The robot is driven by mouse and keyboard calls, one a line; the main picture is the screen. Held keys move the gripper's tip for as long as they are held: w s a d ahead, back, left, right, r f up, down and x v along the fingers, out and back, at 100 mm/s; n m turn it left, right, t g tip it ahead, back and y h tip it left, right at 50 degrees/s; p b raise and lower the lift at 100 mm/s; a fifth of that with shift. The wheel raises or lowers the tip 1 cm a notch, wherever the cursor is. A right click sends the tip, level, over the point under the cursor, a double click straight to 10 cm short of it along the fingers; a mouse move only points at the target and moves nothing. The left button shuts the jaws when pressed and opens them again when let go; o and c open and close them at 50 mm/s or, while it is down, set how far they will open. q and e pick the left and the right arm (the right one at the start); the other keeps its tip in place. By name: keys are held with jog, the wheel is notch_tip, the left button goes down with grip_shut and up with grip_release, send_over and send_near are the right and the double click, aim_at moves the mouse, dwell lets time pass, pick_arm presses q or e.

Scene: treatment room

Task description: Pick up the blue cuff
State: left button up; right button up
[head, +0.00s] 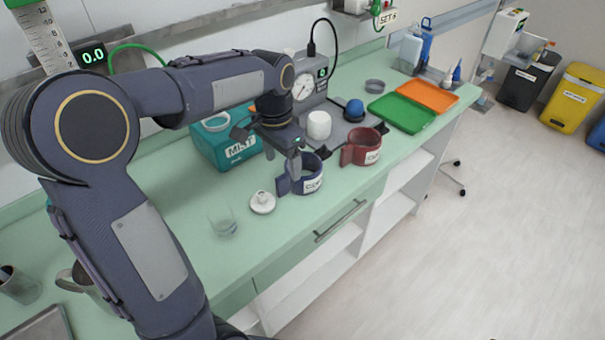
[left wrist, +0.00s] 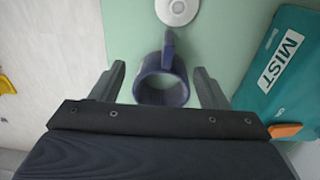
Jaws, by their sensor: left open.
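The blue cuff (head: 309,178) is a dark blue ring with a tab and a white label. It stands on the green counter near its front edge. In the left wrist view the blue cuff (left wrist: 163,80) shows from above, its tab pointing away from the gripper. My left gripper (head: 294,168) is directly over the cuff and points down. In the left wrist view its open fingers (left wrist: 162,88) are on either side of the cuff, with a gap on both sides. My right gripper is not in view.
A red cuff (head: 367,148) stands just right. A teal MIST box (head: 225,145) is behind, left of a gauge unit (head: 306,82). A white round lid (head: 262,203) and a clear cup (head: 222,222) lie left of the cuff. Green (head: 402,112) and orange (head: 428,95) trays are farther right.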

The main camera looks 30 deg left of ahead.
aim_at(288, 173)
pick_arm(q)
jog(key=shift+w+a+f+m, duration=0.1)
jog(key=shift+w+f+m, duration=0.05)
jog(key=shift+w+f, duration=0.35)
jog(key=shift+w+f+m, duration=0.15)
jog(key=shift+w+f, duration=0.1)
jog(key=shift+w, duration=0.3)
notch_tip(288, 173, down, 7)
jog(key=shift+f, duration=0.2)
grip_shut()
